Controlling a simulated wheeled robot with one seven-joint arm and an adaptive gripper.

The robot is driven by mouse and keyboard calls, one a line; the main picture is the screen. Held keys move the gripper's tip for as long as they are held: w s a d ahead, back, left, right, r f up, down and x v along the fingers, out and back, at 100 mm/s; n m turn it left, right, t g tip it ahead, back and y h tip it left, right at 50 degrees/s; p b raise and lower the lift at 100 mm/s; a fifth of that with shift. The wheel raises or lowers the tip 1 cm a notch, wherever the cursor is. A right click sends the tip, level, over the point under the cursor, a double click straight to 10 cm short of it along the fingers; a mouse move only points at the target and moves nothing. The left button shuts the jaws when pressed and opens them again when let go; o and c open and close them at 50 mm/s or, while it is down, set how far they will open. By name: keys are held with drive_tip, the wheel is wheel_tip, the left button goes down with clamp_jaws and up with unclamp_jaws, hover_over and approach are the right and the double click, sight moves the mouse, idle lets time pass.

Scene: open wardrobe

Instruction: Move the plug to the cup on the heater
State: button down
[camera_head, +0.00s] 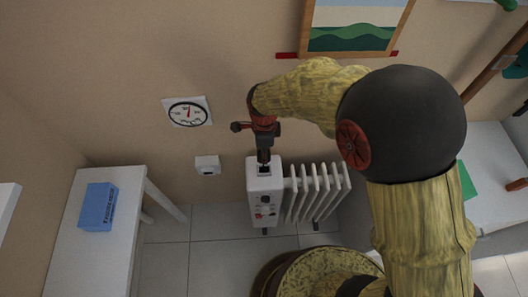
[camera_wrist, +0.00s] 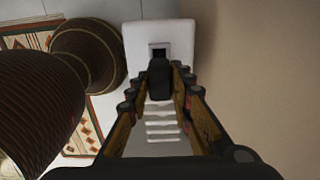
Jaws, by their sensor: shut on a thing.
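The white heater (camera_head: 263,203) stands on the floor against the wall, with ribs to its right and a control panel on its front. A dark square recess, apparently the cup (camera_wrist: 160,48), is in its white top. My gripper (camera_head: 263,156) points down just above that top. In the wrist view my gripper (camera_wrist: 160,72) is shut on a small dark thing, apparently the plug (camera_wrist: 159,80), just short of the recess. The fingers hide most of it, and I cannot tell whether it touches the recess.
A white wall socket (camera_head: 208,165) is left of the heater, below a wall clock (camera_head: 187,112). A white table (camera_head: 92,254) with a blue box (camera_head: 97,207) stands at left. A framed picture (camera_head: 355,28) hangs above. Floor between table and heater is clear.

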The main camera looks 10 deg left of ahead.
drive_tip(key=shift+r, duration=0.2)
drive_tip(key=shift+f+b, duration=1.2)
drive_tip(key=shift+f, duration=1.8)
drive_tip(key=shift+p, duration=0.55)
drive_tip(key=shift+f+b, duration=0.7)
drive_tip(key=shift+f, duration=0.55)
drive_tip(key=c, duration=1.5)
unclamp_jaws()
drive_tip(key=shift+r, duration=0.1)
wheel_tip(320, 180, up, 12)
drive_tip(key=shift+f, duration=0.1)
